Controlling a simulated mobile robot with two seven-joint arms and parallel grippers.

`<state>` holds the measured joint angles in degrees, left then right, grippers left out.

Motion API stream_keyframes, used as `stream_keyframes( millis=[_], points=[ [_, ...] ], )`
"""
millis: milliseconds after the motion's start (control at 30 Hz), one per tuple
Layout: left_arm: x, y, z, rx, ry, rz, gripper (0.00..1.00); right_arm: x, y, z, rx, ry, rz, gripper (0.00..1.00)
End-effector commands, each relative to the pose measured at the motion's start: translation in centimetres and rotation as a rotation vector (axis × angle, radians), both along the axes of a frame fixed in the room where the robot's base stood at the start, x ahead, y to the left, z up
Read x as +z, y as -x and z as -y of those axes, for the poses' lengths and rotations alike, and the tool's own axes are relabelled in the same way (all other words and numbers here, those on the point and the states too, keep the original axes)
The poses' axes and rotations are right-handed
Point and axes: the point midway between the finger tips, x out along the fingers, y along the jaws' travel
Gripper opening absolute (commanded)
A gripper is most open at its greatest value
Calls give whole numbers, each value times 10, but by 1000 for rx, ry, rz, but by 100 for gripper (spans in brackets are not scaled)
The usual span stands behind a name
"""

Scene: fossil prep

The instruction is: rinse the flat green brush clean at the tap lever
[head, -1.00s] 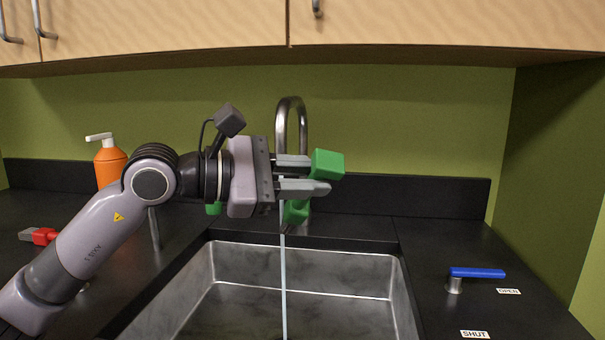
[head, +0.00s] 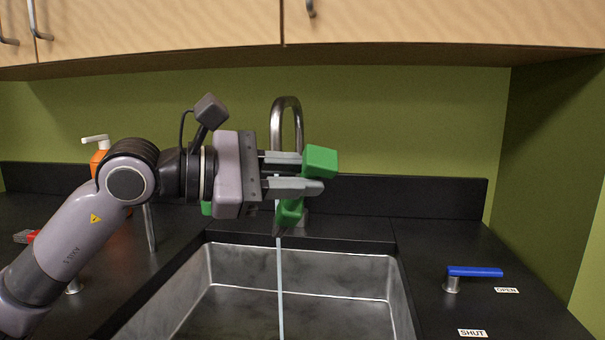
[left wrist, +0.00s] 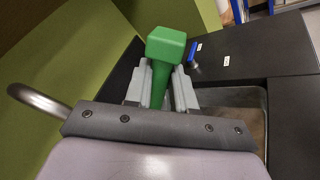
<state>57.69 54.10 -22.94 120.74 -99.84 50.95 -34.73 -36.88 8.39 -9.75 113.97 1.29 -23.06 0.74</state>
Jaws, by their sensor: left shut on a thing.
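My left gripper (head: 296,174) is shut on the green brush (head: 320,160), in front of the tap (head: 287,110) and above the sink. The brush's block-like end sticks out past the fingertips, and another green part (head: 290,212) hangs below the fingers. In the left wrist view the brush (left wrist: 166,46) stands between the two fingers. A thin stream of water (head: 281,285) falls below the brush into the sink. The blue tap lever (head: 475,271) on the right counter points right, toward the OPEN label (head: 507,290). My right gripper is not in view.
The steel sink (head: 375,277) is set in the black counter (head: 440,240). A SHUT label (head: 472,333) lies in front of the lever. An orange soap bottle (head: 97,158) and a red-handled brush (head: 27,237) are at the left, partly behind my arm. Cabinets hang above.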

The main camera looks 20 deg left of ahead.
Motion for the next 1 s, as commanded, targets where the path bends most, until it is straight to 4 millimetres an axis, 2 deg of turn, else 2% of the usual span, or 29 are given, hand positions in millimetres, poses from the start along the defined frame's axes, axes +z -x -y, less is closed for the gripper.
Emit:
stream_keyframes(
  millis=[800,1000],
  points=[
    [23,73,34,0,-2,7,0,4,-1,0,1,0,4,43],
    [25,86,40,0,-1,4,0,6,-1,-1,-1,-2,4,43]
  ],
)
